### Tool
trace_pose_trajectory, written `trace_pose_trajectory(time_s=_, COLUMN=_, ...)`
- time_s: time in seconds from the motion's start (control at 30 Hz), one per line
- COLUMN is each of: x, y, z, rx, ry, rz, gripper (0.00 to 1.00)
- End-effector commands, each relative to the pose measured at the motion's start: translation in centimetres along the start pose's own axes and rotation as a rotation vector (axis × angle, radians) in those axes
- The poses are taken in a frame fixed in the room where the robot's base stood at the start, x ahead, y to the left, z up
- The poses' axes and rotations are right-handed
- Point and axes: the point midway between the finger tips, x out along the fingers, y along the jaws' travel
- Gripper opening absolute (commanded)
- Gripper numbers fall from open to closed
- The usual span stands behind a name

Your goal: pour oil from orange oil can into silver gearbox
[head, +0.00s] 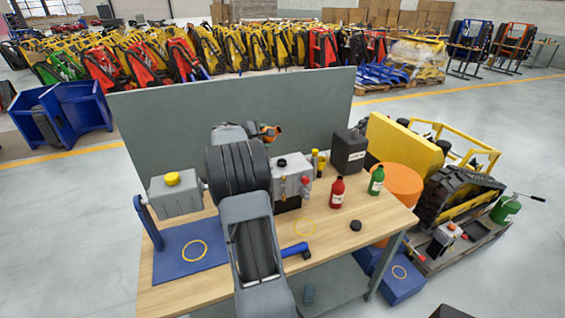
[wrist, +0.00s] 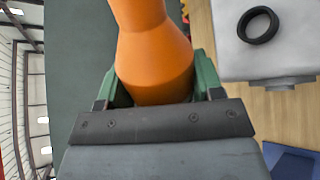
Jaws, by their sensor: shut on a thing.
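The orange oil can (head: 270,131) is in my gripper (head: 255,130), high above the back of the bench, pointing right in the head view. In the wrist view the can (wrist: 152,62) sits between the green fingers of my shut gripper (wrist: 155,98); its far end runs out of frame. A silver gearbox-like box (head: 293,184) with a black ring on top stands on the bench, right of my arm. The wrist view shows a silver box (wrist: 290,45) with a black ring (wrist: 258,25), apart from the can. Another silver box (head: 176,198) with a yellow cap is at left on a blue bracket.
A red bottle (head: 337,193), a green bottle (head: 376,181) and a dark canister (head: 349,152) stand at the bench's right. A grey-green panel (head: 150,125) rises behind the bench. A blue tool (head: 297,249) and a black cap (head: 355,225) lie toward the front.

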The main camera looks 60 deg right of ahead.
Motion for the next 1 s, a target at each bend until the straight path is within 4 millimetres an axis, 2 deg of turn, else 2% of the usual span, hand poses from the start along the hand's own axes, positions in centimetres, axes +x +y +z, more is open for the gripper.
trace_pose_trajectory(time_s=1.0, x=0.15, y=-0.27, z=-0.49, rx=0.094, ry=0.046, rz=0.001, gripper=0.28)
